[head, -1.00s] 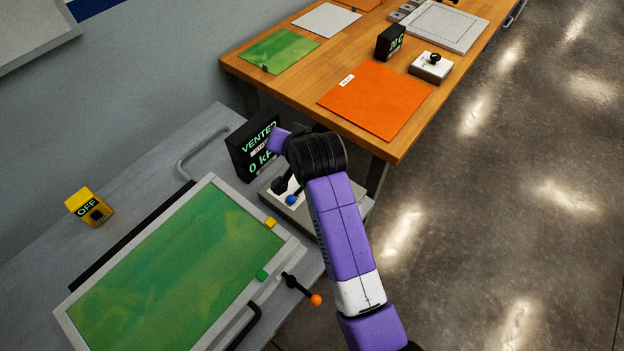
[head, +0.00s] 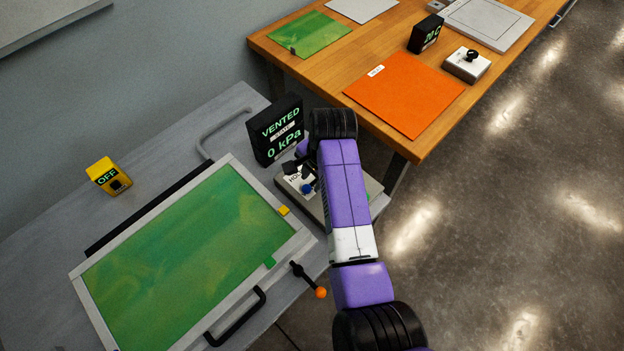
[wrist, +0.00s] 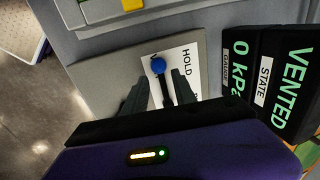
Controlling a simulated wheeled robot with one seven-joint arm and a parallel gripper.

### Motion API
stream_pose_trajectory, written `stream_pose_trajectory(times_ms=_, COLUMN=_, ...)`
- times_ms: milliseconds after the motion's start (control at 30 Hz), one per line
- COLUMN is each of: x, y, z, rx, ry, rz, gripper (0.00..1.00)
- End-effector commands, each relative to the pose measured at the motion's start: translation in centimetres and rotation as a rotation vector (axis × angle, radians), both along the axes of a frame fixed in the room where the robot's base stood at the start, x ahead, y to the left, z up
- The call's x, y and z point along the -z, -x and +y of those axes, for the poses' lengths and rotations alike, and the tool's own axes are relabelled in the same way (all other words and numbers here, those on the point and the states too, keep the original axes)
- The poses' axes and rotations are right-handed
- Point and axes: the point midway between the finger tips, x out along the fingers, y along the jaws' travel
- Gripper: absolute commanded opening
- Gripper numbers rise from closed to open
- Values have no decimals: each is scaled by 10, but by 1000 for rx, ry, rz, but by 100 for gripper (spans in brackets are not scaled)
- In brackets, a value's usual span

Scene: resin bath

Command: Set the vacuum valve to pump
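The vacuum valve is a lever with a blue knob (head: 307,188) on a grey box with a white label plate (head: 295,179). In the wrist view the blue knob (wrist: 158,65) stands beside the word HOLD, and the rest of the label is partly hidden. My gripper (wrist: 160,88) is open, with its two dark fingers on either side of the black lever. I cannot tell whether either finger touches it. In the head view my arm partly covers the valve box. The gauge display (head: 277,133) behind the valve reads VENTED, 0 kPa.
A green-topped framed bath (head: 190,260) lies left of the valve, with an orange-tipped lever (head: 320,292) at its front edge. A yellow OFF box (head: 108,175) stands further left. A wooden table (head: 335,75) with an orange sheet (head: 404,93) lies behind.

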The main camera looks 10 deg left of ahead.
Motion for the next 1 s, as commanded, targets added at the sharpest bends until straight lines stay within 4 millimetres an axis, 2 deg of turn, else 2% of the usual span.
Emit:
stream_pose_trajectory(times_ms=200, x=19, y=-3, z=3, rx=0, ry=-1, rz=-1, gripper=33)
stream_pose_trajectory(times_ms=500, x=22, y=-3, z=3, rx=0, ry=-1, rz=-2, gripper=33)
stream_pose_trajectory(times_ms=533, x=22, y=-3, z=3, rx=0, ry=-1, rz=-2, gripper=31)
stream_pose_trajectory(times_ms=700, x=22, y=-3, z=3, rx=0, ry=-1, rz=-2, gripper=0)
stream_pose_trajectory(times_ms=1000, x=22, y=-3, z=3, rx=0, ry=-1, rz=-2, gripper=0)
